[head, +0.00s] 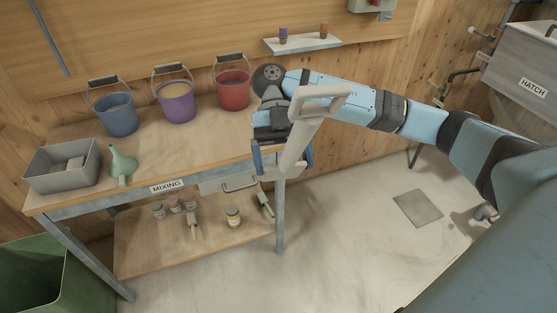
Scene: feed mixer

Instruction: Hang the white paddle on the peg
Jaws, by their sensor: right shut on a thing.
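The white paddle (301,140) is in front of the right end of the workbench, its looped handle up and its shaft slanting down to the left. My right gripper (283,160) has its blue fingers around the lower part of the paddle and is shut on it. The paddle is held in the air, and part of its lower end is hidden by the gripper. I cannot make out for certain which fitting is the peg; a small pale fitting (480,34) sticks out at the right wall, well away from the paddle. My left gripper is not in view.
A small wall shelf (302,45) is behind. A grey hatch box (525,65) stands right.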

